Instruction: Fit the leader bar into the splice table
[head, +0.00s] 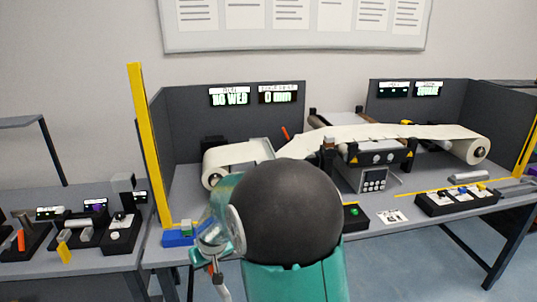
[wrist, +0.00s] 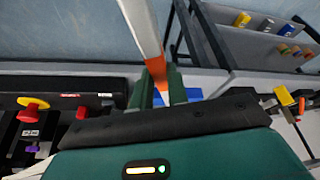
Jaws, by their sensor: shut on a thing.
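In the wrist view, my gripper (wrist: 163,92) is shut on a long pale grey bar with an orange section, which I take to be the leader bar (wrist: 142,28). The orange part lies at the fingers, and the bar runs away toward the top edge. In the head view, my arm hides most of the gripper. A thin grey piece with some orange hangs below the arm, in front of the bench edge. I cannot clearly tell which part is the splice table; a small grey plate (head: 262,147) stands beside the left web roll (head: 232,157).
The cream web (head: 350,133) runs to the right roll (head: 470,149). A control box (head: 374,180) stands at the bench front, with a button box (head: 458,198) to the right. A yellow post (head: 148,145) rises at the left. A blue block (head: 178,238) sits near the bench edge.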

